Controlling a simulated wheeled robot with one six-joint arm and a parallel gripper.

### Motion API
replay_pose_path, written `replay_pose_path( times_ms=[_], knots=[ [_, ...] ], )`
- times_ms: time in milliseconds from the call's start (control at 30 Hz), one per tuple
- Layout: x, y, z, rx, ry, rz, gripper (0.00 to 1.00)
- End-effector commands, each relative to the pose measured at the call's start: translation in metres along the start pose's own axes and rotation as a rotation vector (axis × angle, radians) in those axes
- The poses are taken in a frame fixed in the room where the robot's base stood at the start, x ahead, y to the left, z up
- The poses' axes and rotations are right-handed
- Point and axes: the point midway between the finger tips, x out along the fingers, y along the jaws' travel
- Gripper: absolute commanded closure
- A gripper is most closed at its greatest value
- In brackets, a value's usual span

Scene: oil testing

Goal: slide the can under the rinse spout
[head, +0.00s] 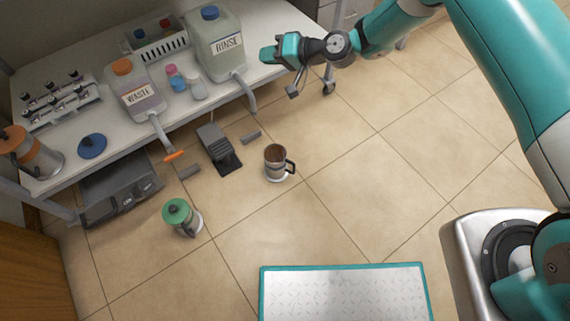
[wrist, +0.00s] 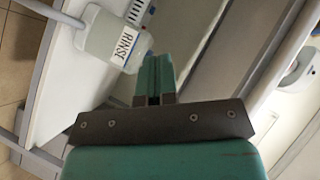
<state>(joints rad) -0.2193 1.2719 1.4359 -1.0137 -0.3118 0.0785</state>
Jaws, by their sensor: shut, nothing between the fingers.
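An open metal can (head: 275,158) with a dark handle on its right and brown contents stands upright on the floor, right of and below the rinse spout in the head view. The rinse spout (head: 246,94) is a grey tube hanging from the white RINSE jug (head: 221,50) over the bench's front edge. The jug also shows in the wrist view (wrist: 115,38). My gripper (head: 268,54) is shut and empty, beside the right of the jug and well away from the can. In the wrist view its fingers (wrist: 154,70) are together. The can is not in the wrist view.
The WASTE jug (head: 135,93) has an orange-tipped spout (head: 174,156). The floor right of the can is clear.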

Motion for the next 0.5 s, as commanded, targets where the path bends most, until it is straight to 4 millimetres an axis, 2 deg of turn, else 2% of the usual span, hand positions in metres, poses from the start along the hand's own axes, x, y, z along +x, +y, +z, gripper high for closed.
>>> replay_pose_path(
  times_ms=[33, 167, 200, 267, 300, 400, 500],
  knots=[
    [0.021, 0.055, 0.031, 0.047, 0.041, -0.019, 1.0],
    [0.05, 0.147, 0.089, 0.158, 0.176, -0.074, 1.0],
    [0.055, 0.175, 0.11, 0.195, 0.219, -0.088, 1.0],
    [0.06, 0.214, 0.144, 0.25, 0.284, -0.107, 1.0],
    [0.062, 0.24, 0.169, 0.289, 0.328, -0.116, 1.0],
    [0.059, 0.298, 0.231, 0.383, 0.439, -0.135, 1.0],
    [0.048, 0.343, 0.289, 0.471, 0.539, -0.144, 1.0]
  ],
)
